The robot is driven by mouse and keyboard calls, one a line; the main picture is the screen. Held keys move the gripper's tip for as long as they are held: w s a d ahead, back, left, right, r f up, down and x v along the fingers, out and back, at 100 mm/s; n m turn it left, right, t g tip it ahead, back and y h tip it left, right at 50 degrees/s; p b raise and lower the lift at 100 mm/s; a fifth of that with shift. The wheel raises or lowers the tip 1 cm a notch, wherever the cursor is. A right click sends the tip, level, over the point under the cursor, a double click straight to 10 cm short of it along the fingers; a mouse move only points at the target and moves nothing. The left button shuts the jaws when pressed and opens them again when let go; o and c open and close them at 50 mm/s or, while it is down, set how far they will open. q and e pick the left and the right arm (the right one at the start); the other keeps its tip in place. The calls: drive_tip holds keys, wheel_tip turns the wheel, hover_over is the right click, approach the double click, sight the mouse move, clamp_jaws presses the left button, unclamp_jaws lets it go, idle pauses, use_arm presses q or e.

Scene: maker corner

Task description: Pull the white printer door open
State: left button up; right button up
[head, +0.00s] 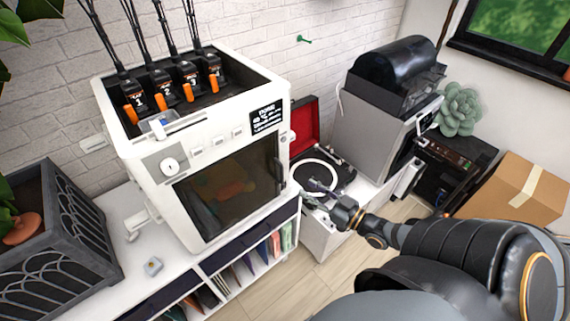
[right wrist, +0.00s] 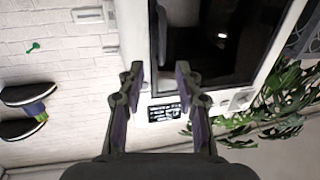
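The white printer (head: 185,155) stands on a white cabinet, its dark-windowed door (head: 222,195) apparently closed. A dark upright handle (head: 280,172) is at the door's right edge. In the right wrist view the dark door window (right wrist: 225,40) fills the upper right, and a dark handle bar (right wrist: 161,35) runs at its near edge, ahead of the gap between my fingers. My right gripper (head: 317,193) is right of the printer's front corner, apart from the handle. In the right wrist view its two fingers (right wrist: 160,82) are spread with nothing between them. My left gripper is not in view.
A turntable with a red-lined lid (head: 305,125) stands behind my right gripper. A grey machine with a black hood (head: 380,115) and a cardboard box (head: 515,190) are farther right. A dark planter (head: 60,235) stands at left. Space before the printer door looks clear.

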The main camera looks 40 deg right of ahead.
drive_tip(key=b+x, duration=0.5)
drive_tip(key=x, duration=0.5)
drive_tip(key=shift+a, duration=0.15)
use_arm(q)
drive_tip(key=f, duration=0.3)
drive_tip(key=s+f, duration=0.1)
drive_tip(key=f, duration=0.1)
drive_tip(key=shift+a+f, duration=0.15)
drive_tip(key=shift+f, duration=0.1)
use_arm(e)
drive_tip(key=shift+s, duration=0.1)
clamp_jaws()
